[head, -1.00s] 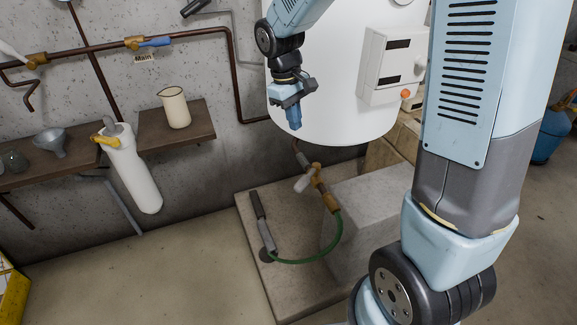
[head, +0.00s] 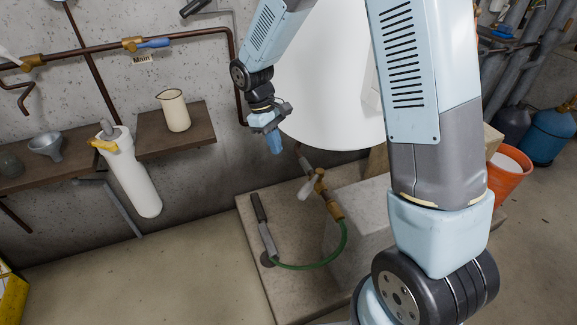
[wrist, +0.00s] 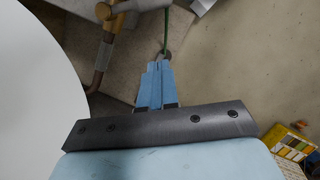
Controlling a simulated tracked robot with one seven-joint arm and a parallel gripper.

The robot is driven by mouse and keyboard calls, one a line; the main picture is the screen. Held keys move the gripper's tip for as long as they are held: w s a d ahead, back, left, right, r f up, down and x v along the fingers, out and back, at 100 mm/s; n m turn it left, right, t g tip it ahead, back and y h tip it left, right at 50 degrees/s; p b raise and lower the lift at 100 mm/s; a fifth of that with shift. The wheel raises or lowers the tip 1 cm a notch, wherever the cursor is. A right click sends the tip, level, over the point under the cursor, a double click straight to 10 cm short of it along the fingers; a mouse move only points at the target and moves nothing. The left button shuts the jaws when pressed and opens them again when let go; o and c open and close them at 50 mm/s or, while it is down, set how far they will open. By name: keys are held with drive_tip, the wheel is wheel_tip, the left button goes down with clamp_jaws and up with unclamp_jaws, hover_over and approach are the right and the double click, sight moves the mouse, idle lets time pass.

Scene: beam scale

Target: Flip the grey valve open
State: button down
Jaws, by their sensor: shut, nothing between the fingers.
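A brass valve with a pale grey lever (head: 307,189) sits on the pipe below the white tank, above the stone plinth. In the wrist view a pale grey part (wrist: 140,5), apparently this lever, shows at the top edge beside brass pipework (wrist: 108,45). My gripper (head: 275,146) is shut and empty, pointing down, above and to the left of the valve in the head view. Its blue fingers (wrist: 157,70) are together in the wrist view, apart from the lever. Another valve (head: 30,61) with a pale handle is at the far left on the wall pipe.
The white tank (head: 325,85) stands close beside my gripper. A green hose (head: 325,262) runs from the brass fitting to a grey nozzle (head: 268,240) on the plinth (head: 250,215). A blue-handled valve (head: 150,43) is on the wall pipe.

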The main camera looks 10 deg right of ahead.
sight(311, 185)
drive_tip(key=s+d+f, duration=0.4)
drive_tip(key=d+f, duration=0.1)
drive_tip(key=f, duration=0.5)
drive_tip(key=shift+s+d, duration=0.15)
idle(0.4)
